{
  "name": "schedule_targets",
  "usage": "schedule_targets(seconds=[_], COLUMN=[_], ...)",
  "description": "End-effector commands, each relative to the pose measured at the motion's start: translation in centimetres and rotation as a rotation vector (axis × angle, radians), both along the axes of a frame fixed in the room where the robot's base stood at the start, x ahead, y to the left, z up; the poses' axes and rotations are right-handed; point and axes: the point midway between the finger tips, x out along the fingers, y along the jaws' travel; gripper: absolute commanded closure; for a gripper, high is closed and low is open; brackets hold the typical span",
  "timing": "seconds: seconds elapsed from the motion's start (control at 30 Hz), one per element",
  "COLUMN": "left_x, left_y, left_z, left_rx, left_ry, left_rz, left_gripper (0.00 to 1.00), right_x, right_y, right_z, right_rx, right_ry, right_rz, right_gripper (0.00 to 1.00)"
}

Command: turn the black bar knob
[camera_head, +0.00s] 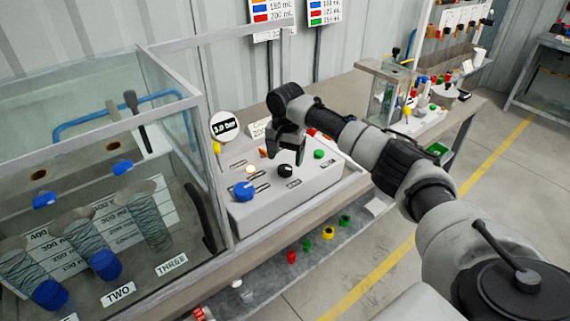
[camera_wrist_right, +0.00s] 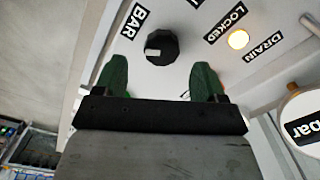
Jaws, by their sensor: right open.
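The black bar knob (camera_wrist_right: 161,46) is a round faceted knob with a white mark on its side, next to a "BAR" label on the light panel in the right wrist view. In the head view the knob (camera_head: 285,171) sits on the sloped control box (camera_head: 290,190). My right gripper (camera_wrist_right: 160,78) is open, with its two green fingers apart and nothing between them. The knob lies ahead of the gap between the fingertips, apart from them. In the head view my right gripper (camera_head: 287,148) hangs just above and behind the knob. My left gripper is not in view.
A blue knob (camera_head: 244,190), a green button (camera_head: 318,154) and a lit lamp (camera_wrist_right: 238,39) are near the knob. A round gauge (camera_head: 224,126) stands at the box's left. A glass tank (camera_head: 100,100) with several cylinders is to the left. Small coloured parts lie on the lower shelf.

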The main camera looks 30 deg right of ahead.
Motion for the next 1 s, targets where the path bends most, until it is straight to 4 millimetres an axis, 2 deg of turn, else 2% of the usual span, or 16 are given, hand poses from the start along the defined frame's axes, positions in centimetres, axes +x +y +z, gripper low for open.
schedule_targets(seconds=[0.1,0.3,0.63,0.93,1.0], left_x=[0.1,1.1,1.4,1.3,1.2], left_y=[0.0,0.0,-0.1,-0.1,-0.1], left_z=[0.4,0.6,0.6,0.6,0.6], left_rx=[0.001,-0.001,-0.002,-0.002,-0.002], left_ry=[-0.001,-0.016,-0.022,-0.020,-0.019], left_rz=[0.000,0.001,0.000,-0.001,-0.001], left_gripper=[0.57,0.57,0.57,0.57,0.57], right_x=[-0.1,0.0,0.0,0.0,0.0], right_y=[0.0,0.0,0.0,0.0,0.0], right_z=[-2.0,-3.9,-4.2,-4.2,-4.2], right_rx=[0.000,-0.001,0.000,0.000,0.000], right_ry=[0.002,-0.001,-0.001,-0.001,-0.001], right_rz=[0.001,0.002,0.003,0.003,0.003], right_gripper=[0.29,0.29,0.29,0.75,0.78])
